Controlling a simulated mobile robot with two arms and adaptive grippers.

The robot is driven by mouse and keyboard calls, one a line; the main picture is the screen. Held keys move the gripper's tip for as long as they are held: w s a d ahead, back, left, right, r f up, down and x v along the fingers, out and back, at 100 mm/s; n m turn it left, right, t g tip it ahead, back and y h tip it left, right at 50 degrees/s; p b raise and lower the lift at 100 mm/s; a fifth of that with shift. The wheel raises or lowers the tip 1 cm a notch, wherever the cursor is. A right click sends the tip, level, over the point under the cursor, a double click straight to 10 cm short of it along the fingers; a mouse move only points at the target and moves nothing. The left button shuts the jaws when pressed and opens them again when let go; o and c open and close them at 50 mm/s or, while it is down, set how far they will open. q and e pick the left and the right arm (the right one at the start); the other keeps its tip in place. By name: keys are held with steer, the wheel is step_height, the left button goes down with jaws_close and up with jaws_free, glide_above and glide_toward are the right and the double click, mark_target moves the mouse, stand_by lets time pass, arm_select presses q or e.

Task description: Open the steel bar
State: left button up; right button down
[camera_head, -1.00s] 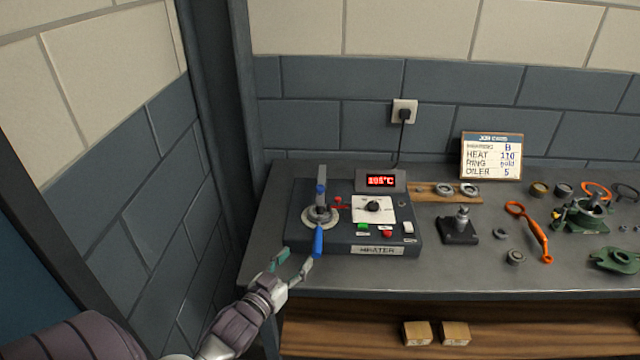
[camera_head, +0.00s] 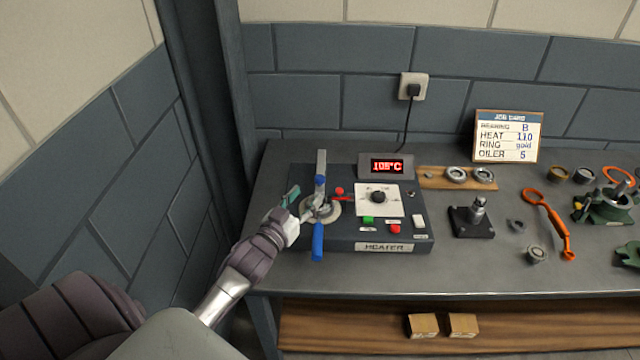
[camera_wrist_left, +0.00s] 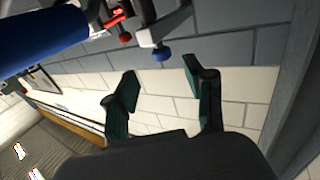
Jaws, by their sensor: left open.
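The steel bar (camera_head: 321,163) lies over the heater (camera_head: 345,238), its grey end toward the wall and a blue handle (camera_head: 317,243) toward the front. A blue knob (camera_head: 320,181) sits on it, above a round metal seat. My left gripper (camera_head: 300,202) is open and empty, just left of the bar, between handle and knob. In the left wrist view, the blue handle (camera_wrist_left: 38,42) is at upper left and the blue knob (camera_wrist_left: 161,53) shows beyond my open fingers (camera_wrist_left: 160,85). Contact with the bar cannot be told. My right gripper is not in view.
A red lever (camera_head: 340,192) is beside the bar. The heater has a dial (camera_head: 378,197), buttons and a display (camera_head: 387,166) reading 105°C. A post on a black base (camera_head: 471,222), an orange tool (camera_head: 551,225) and rings lie to the right. The wall is close on the left.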

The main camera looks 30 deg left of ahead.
mark_target(319, 183)
arm_select(q)
steer(key=w, duration=0.2)
steer(key=w+b, duration=0.1)
steer(key=w, duration=0.1)
steer(key=w+b, duration=0.1)
steer(key=w, duration=0.2)
steer(key=shift+a+f, duration=0.3)
steer(key=shift+a, duration=0.1)
steer(key=shift+w+r+b, duration=0.1)
steer(key=shift+w+b, duration=0.15)
steer(key=shift+b, duration=0.15)
steer(key=shift+w, duration=0.35)
steer(key=shift+c, duration=0.3)
jaws_close()
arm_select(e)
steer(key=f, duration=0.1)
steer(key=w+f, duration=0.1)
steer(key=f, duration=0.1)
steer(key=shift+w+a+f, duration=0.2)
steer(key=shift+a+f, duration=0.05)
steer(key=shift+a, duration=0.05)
